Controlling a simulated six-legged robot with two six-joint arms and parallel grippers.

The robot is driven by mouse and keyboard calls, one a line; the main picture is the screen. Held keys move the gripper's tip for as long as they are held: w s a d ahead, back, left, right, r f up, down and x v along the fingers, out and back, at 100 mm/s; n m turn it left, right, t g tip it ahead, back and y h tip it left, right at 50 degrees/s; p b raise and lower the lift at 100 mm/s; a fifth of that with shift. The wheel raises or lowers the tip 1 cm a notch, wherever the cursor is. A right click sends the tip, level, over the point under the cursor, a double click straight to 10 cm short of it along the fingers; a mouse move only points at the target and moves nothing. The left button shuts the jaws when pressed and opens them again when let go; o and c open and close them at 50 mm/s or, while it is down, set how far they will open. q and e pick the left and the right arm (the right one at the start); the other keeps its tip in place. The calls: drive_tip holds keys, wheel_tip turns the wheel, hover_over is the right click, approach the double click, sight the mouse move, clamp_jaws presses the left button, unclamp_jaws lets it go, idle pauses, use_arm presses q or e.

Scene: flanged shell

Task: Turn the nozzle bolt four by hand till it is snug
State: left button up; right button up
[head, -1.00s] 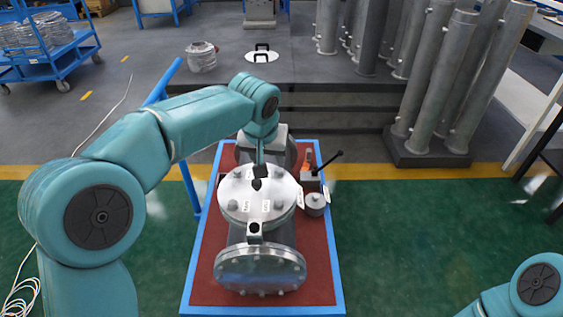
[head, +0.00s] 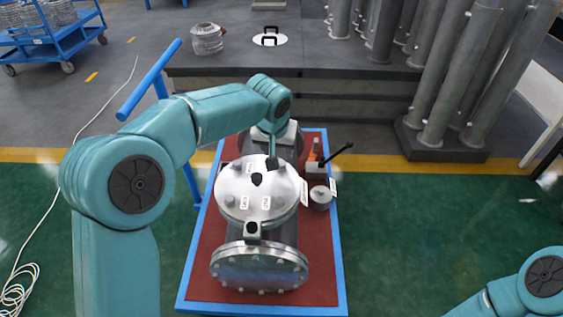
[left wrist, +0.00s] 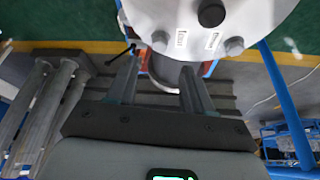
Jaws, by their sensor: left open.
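The flanged shell lies on a red mat, with a round silver cover (head: 245,180) on top. Small labels lie by the bolts, too blurred to read, so I cannot tell which is bolt four. My left gripper (head: 272,163) is over the cover's far right edge, pointing down. In the left wrist view its open fingers (left wrist: 160,70) have nothing between them. Two bolt heads (left wrist: 160,39) and (left wrist: 234,45) show beyond the fingertips. My right gripper is out of view.
The blue-edged bench top has a red mat (head: 325,270). Right of the cover stand a small grey round part (head: 320,197) with white tags and a block with a black lever (head: 336,154). A blue rail (head: 150,80) rises at left. Grey pipes (head: 460,80) stand behind right.

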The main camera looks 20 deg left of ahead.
sight(281, 163)
use_arm(q)
drive_tip(key=b+x, duration=0.1)
drive_tip(key=x, duration=0.6)
drive_tip(key=shift+w+f, duration=0.15)
drive_tip(key=shift+f, duration=0.05)
clamp_jaws()
